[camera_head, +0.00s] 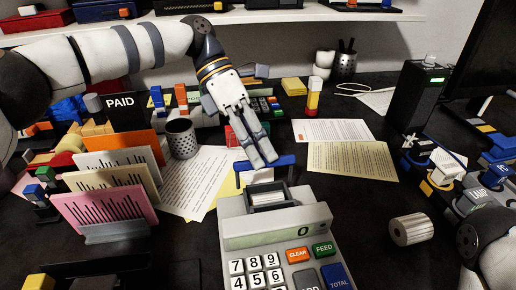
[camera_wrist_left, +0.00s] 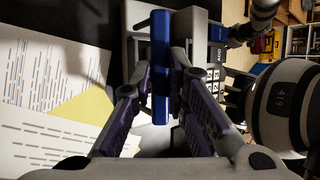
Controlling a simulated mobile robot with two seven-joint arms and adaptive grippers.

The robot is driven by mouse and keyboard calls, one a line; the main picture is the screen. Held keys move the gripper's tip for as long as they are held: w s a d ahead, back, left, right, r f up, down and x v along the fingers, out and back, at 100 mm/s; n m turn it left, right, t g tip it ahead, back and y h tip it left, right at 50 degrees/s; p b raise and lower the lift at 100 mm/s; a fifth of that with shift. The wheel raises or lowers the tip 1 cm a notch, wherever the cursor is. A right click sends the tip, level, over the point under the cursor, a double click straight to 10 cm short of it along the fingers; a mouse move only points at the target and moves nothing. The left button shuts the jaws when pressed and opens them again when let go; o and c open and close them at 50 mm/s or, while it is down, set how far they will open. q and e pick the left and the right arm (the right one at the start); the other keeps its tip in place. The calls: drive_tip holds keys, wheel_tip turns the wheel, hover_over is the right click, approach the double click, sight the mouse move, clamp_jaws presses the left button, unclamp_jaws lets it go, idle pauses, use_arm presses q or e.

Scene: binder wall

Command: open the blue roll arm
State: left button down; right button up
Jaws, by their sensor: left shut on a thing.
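The blue roll arm (camera_head: 285,160) is a blue bar at the back of the grey calculator (camera_head: 275,222), just behind its paper roll holder (camera_head: 267,196). My left gripper (camera_head: 262,160) reaches down to the bar from behind, and its fingers cover the bar's middle. In the left wrist view the blue bar (camera_wrist_left: 161,45) lies between the two fingers of my left gripper (camera_wrist_left: 160,80), which is shut on it. Part of my right arm shows at the lower right of the head view, but its gripper does not show.
A mesh cup (camera_head: 181,138) and upright cards (camera_head: 105,208) stand left of the calculator. Papers (camera_head: 350,160) lie behind and to its right. A ribbed grey cylinder (camera_head: 410,229) lies on the right, with a black box (camera_head: 418,98) farther back. Dark desk is clear between calculator and cylinder.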

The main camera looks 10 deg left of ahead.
use_arm(q)
drive_tip(key=c, duration=1.6)
unclamp_jaws()
drive_tip(key=shift+f, duration=0.1)
drive_tip(key=shift+o, duration=0.2)
drive_tip(key=v, duration=1.2)
